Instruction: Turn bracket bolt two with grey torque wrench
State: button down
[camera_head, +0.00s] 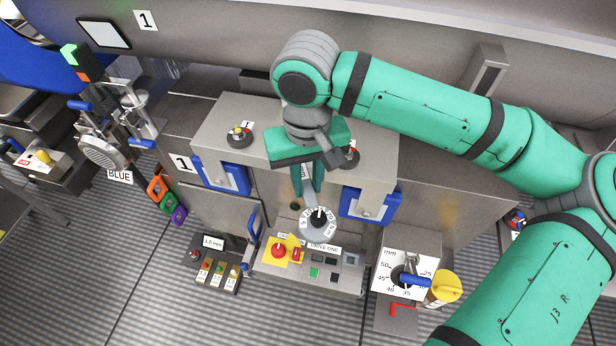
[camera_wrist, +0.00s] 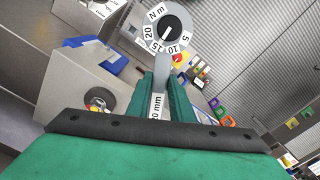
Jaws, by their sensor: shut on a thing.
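The grey torque wrench has a round dial head (camera_head: 318,219) with a black knob and a white scale. In the wrist view its dial (camera_wrist: 166,27) reads "N m" with numbers 5 to 20, and the shank carries a "20 mm" label. My gripper (camera_head: 314,183) is shut on the wrench shank, also seen between the green fingers in the wrist view (camera_wrist: 162,92). The wrench hangs in front of the grey housing. One bolt fitting (camera_head: 240,133) with a label sits on the housing top at left. Another (camera_head: 351,156) is at right, partly hidden by my gripper; its number is unclear.
Blue-framed latches (camera_head: 222,176) (camera_head: 368,205) flank the housing front. Below are the drive panel (camera_head: 310,265) with a red button on yellow, a small labelled button box (camera_head: 214,270) and a mm dial box (camera_head: 405,265). A yellow-lidded pot (camera_head: 446,286) stands at right.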

jog(key=w+a+m, duration=0.4)
jog(key=a+m, duration=0.7)
jog(key=a, duration=0.1)
jog(key=shift+a, duration=0.25)
dwell(1.9)
dwell(0.6)
notch_tip(320, 180, up, 6)
dwell(1.2)
dwell(0.9)
